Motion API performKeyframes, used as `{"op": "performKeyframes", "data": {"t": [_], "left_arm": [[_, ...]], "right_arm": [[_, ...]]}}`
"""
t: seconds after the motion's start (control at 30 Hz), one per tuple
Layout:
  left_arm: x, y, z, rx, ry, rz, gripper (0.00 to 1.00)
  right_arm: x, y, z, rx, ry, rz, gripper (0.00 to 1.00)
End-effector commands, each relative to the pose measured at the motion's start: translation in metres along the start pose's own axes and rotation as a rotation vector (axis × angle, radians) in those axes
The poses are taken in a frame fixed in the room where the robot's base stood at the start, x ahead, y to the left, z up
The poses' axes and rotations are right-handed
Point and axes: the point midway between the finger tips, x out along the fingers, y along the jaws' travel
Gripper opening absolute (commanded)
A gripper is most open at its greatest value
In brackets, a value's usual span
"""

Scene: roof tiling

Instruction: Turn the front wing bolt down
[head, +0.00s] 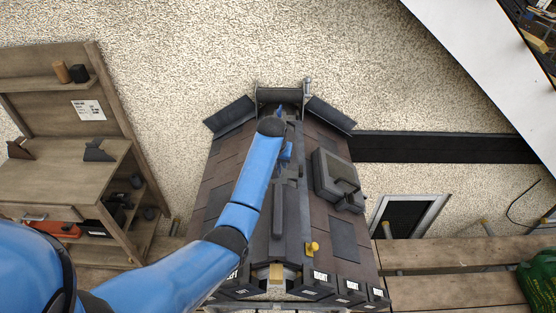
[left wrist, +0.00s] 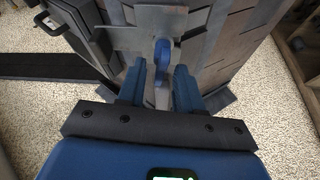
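My left arm reaches over the small tiled roof (head: 333,196) to its far end. My left gripper (head: 286,151) is mostly hidden under the arm in the head view. In the left wrist view its two blue fingers (left wrist: 160,80) stand apart. A blue, round-ended piece, which looks like a wing bolt (left wrist: 162,50), stands between and just beyond them in front of a grey plate. I cannot tell whether the fingers touch it. A yellow wing-like knob (head: 312,247) sits at the roof's near end, away from the gripper. My right gripper is out of view.
A grey box-like fitting (head: 338,180) stands on the roof's right slope. A wooden workbench (head: 55,178) with shelves is at the left. A dark beam (head: 440,147) runs along the wall at the right. Wooden planks (head: 455,291) lie at the lower right.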

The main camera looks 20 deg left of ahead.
Motion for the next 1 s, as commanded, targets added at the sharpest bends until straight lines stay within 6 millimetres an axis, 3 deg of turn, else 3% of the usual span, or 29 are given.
{"op": "performKeyframes", "data": {"t": [0.3,0.57,0.8,1.0], "left_arm": [[0.0023,-0.0001,0.0001,0.000,0.000,0.000,0.35],[0.0021,-0.0001,0.0001,0.000,0.000,0.000,0.00],[0.0026,-0.0004,0.0007,0.012,-0.002,0.005,0.00],[0.0029,-0.0016,0.0009,0.128,-0.004,0.053,0.00]], "right_arm": [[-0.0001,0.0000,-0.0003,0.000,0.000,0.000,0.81],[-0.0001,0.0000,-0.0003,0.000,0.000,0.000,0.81],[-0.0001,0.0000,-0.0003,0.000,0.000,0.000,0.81],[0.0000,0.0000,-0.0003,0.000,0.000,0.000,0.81]]}}
